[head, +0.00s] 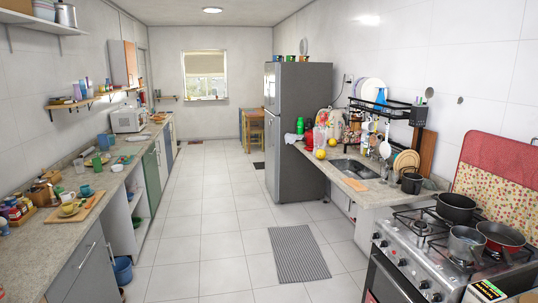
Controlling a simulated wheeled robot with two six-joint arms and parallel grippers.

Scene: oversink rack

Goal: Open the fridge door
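The grey fridge (305,140) stands on the right side of the aisle, beyond the near end of the right counter. Its broad side panel faces me. Its door front (272,135) faces left into the aisle and shows only as a narrow, steeply angled strip. The door looks shut, with no gap that I can see. The handle is too small to tell. Neither of my grippers is in view.
The tiled aisle (215,215) is open, with a striped grey mat (297,254) on its right. The left counter (45,225) bounds it. On the right are a stove (420,262) with pots and a sink counter (375,190). A wooden table (253,125) stands behind the fridge.

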